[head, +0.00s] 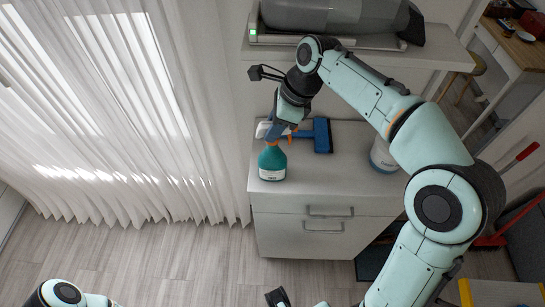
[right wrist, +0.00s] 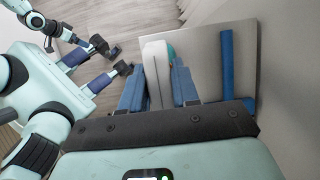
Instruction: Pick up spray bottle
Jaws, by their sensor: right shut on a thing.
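The spray bottle (head: 272,164) has a teal body with a white label, a white head and an orange trigger. It stands upright near the front left edge of the white cabinet's top. My right gripper (head: 279,129) reaches down from above and is shut on the bottle's head. In the right wrist view the white head of the bottle (right wrist: 155,62) sits between the two blue fingers, with a bit of teal beyond. The fingers hide part of the head. My left arm shows at the upper left of the right wrist view, but its jaw state is unclear.
A blue squeegee (head: 322,136) lies just right of the bottle; it also shows in the right wrist view (right wrist: 227,80). A white container (head: 381,156) stands farther right, partly behind my arm. A shelf (head: 432,53) bearing a grey appliance is above. Curtains (head: 130,110) hang left.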

